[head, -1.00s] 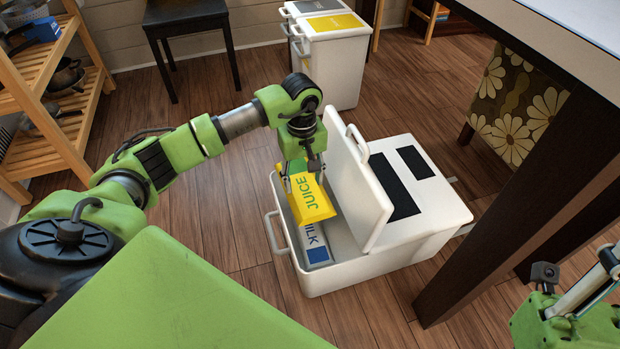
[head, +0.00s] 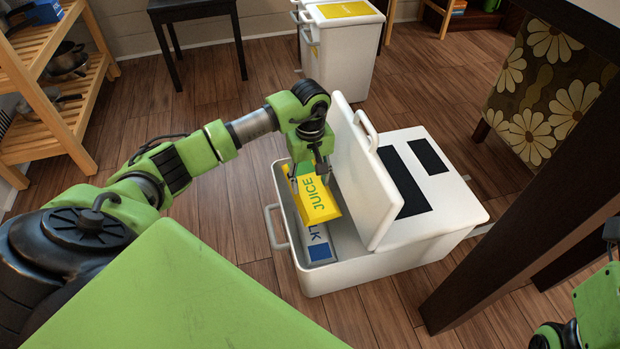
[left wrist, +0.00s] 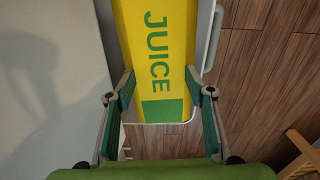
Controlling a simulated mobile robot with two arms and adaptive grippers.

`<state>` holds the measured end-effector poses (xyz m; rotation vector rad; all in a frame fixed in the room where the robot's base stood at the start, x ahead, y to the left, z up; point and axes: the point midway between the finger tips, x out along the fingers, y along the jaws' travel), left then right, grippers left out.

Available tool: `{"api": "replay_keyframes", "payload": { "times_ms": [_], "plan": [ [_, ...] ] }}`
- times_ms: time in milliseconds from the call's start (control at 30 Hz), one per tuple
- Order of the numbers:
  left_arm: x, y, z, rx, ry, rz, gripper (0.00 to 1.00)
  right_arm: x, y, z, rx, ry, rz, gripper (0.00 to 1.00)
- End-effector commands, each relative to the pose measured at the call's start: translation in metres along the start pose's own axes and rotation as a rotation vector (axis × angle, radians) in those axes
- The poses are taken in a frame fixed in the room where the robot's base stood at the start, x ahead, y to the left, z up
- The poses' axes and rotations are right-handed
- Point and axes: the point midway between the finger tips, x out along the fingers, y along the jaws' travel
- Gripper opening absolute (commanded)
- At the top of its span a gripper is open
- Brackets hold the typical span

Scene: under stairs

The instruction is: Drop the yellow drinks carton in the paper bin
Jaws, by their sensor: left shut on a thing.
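The yellow drinks carton (head: 316,204), printed JUICE in green, is tilted between the fingers of my left gripper (head: 308,172). The left wrist view shows the carton (left wrist: 155,50) with a finger of my left gripper (left wrist: 158,92) on each side. It is over the open compartment of a white bin (head: 330,281) on the floor. One flap of the bin's lid (head: 360,180) stands raised, just right of the gripper. A blue-and-white carton (head: 319,250) lies inside, partly hidden by the yellow one. No paper label is readable on the bin. My right gripper is out of view.
A white bin with a yellow top panel (head: 344,10) stands behind. A wooden shelf (head: 60,110) is at the left and a black stool (head: 190,12) at the back. A dark table leg (head: 510,215) is close at the right. Floor is clear left of the bin.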

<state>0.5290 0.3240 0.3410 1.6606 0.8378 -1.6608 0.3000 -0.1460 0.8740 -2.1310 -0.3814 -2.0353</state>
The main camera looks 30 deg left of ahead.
Motion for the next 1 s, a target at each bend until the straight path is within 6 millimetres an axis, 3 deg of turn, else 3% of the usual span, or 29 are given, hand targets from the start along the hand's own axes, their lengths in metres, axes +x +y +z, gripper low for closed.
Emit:
{"api": "replay_keyframes", "payload": {
  "times_ms": [200,233,300,700,867,1000],
  "plan": [
    [0.000,0.000,0.000,0.000,0.000,0.000,0.10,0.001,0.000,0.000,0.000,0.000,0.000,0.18],
    [0.000,0.000,0.000,0.000,0.000,0.000,0.56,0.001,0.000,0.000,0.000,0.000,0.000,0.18],
    [0.000,0.000,0.000,0.000,0.000,0.000,0.68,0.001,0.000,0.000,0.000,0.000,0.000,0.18],
    [-0.006,0.001,-0.001,-0.001,0.001,0.001,0.68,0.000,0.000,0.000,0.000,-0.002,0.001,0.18],
    [-0.030,0.001,-0.001,0.000,0.004,0.004,0.68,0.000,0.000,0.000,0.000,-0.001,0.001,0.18],
    [-0.062,0.001,-0.001,0.000,0.003,0.004,0.68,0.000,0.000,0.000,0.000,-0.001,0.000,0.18]
  ]
}}
